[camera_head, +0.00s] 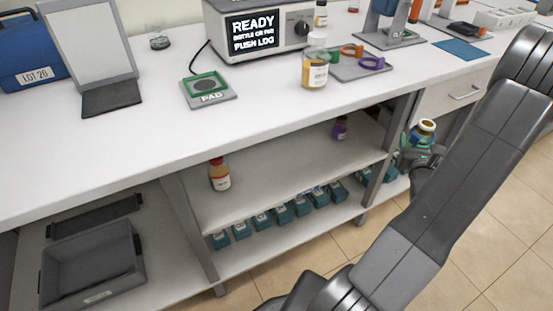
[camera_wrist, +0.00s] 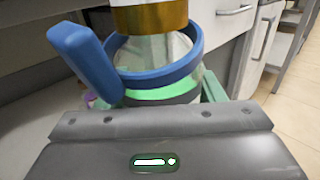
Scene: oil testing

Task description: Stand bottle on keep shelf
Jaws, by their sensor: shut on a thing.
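My gripper (camera_head: 420,148) is shut on a bottle at the right end of the bench's open shelving, beside my arm. The bottle (camera_head: 425,126) has a gold-brown top and a blue ring around it. In the wrist view the bottle (camera_wrist: 155,48) stands ahead of the grey gripper body, with the blue ring (camera_wrist: 160,78) and its tab around it and a green band below. Its lower part is hidden. The upper under-bench shelf (camera_head: 280,160) holds a bottle with a red cap (camera_head: 220,176) at left and a small purple-banded bottle (camera_head: 340,127) at right. No shelf label is readable.
A lower shelf (camera_head: 270,257) holds several teal boxes (camera_head: 283,214). A grey upright (camera_head: 190,220) divides the shelving, with a grey bin (camera_head: 92,264) to its left. On the benchtop are an amber bottle (camera_head: 315,70), a pad (camera_head: 208,88) and orange and purple rings. The upper shelf's middle is clear.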

